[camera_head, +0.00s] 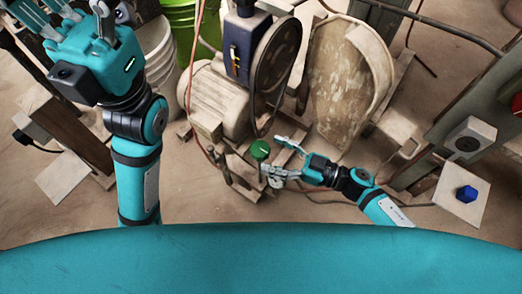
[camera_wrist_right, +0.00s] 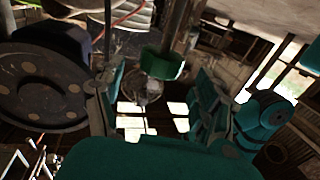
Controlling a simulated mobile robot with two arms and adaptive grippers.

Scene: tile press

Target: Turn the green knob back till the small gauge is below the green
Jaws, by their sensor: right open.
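The green knob (camera_head: 260,149) sits on a small fitting beside the motor in the head view. My right gripper (camera_head: 271,155) comes in from the right, open, with its fingertips spread close to the knob. In the right wrist view the green knob (camera_wrist_right: 162,64) shows between the two spread fingers, with visible gaps on both sides. A small round pale gauge (camera_head: 276,182) is just below the fingers in the head view; its needle is too small to read. My left gripper (camera_head: 72,14) is raised at the upper left, its fingers spread and empty.
The motor (camera_head: 216,99) and a large dark wheel (camera_head: 277,62) stand behind the knob. A worn pale panel (camera_head: 345,80) is to the right. A blue button (camera_head: 466,193) on a white plate is at far right. Buckets stand upper left.

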